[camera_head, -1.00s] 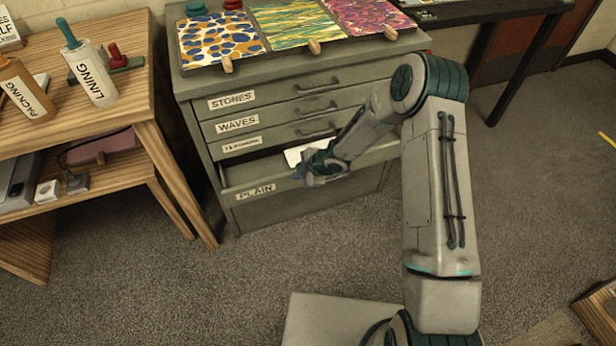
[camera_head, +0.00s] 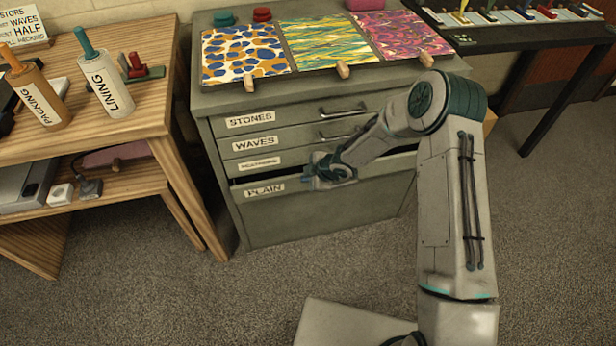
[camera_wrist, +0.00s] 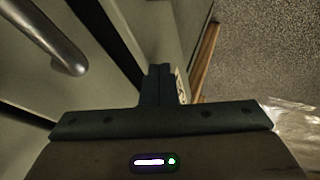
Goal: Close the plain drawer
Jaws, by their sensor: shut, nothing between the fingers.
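The plain drawer (camera_head: 290,189), labelled PLAIN, is the lowest labelled drawer of the grey cabinet. It stands only slightly out, with a narrow dark gap along its top edge. My gripper (camera_head: 308,173) is at the top of its front, right of the label, and appears to press against it. In the wrist view my gripper (camera_wrist: 160,72) is shut and empty, fingertips at the drawer front; exact contact is hard to tell. The drawer's handle and inside are hidden in the head view.
The drawers above, STONES (camera_head: 290,117), WAVES (camera_head: 290,140) and one with a small label, look shut. Patterned sheets (camera_head: 330,45) lie on the cabinet top.

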